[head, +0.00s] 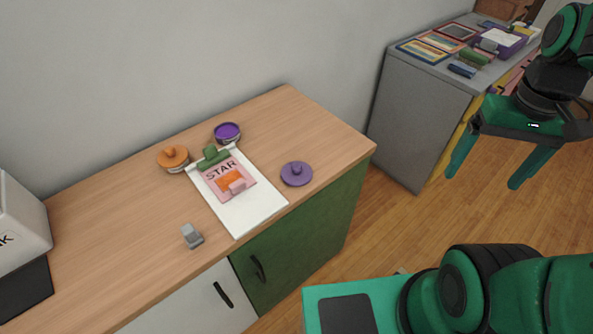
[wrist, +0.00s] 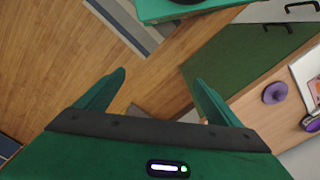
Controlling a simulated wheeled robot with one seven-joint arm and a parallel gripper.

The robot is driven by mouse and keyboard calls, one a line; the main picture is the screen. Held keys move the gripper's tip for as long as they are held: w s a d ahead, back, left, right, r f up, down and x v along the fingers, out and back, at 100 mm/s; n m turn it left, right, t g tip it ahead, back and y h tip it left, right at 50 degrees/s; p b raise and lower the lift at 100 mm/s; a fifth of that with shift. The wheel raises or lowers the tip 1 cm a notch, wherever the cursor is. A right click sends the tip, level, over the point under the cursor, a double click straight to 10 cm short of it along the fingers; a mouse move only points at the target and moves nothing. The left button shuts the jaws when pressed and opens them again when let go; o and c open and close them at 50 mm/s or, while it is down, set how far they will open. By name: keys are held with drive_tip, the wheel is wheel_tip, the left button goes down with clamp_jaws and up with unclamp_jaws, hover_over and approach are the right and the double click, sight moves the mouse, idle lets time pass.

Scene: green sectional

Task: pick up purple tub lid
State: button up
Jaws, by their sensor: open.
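The purple tub lid (head: 297,173) is a round disc with a knob on top. It lies flat on the wooden counter (head: 330,147), near its right front edge, to the right of a white board. In the wrist view the lid (wrist: 276,93) shows at the right, on the counter. A purple open tub (head: 227,132) stands at the back of the counter. My gripper (head: 485,178) is open and empty, in the air over the floor, well to the right of the lid. Its fingers (wrist: 157,95) show spread in the wrist view.
A clipboard (head: 258,208) with a pink card, an orange-lidded tub (head: 173,158) and a grey clip (head: 192,236) share the counter. A grey cabinet (head: 417,115) with books and boxes stands behind at right. Bare counter surrounds the lid's right side.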

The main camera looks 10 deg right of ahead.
drive_tip(key=w+a+n, duration=0.6)
drive_tip(key=w, duration=0.3)
drive_tip(key=n, duration=1.4)
hover_over(297, 164)
wheel_tip(297, 164, down, 4)
drive_tip(key=f, duration=0.4)
drive_tip(key=shift+s+a+f, duration=0.15)
drive_tip(key=shift+s+a, duration=0.2)
drive_tip(key=shift+w+d+f, duration=0.15)
drive_tip(key=shift+f, duration=1.45)
drive_tip(key=shift+w+d+f, duration=0.1)
drive_tip(key=shift+d+f, duration=0.05)
drive_tip(key=shift+f, duration=1.4)
drive_tip(key=shift+c, duration=0.6)
drive_tip(key=c, duration=1)
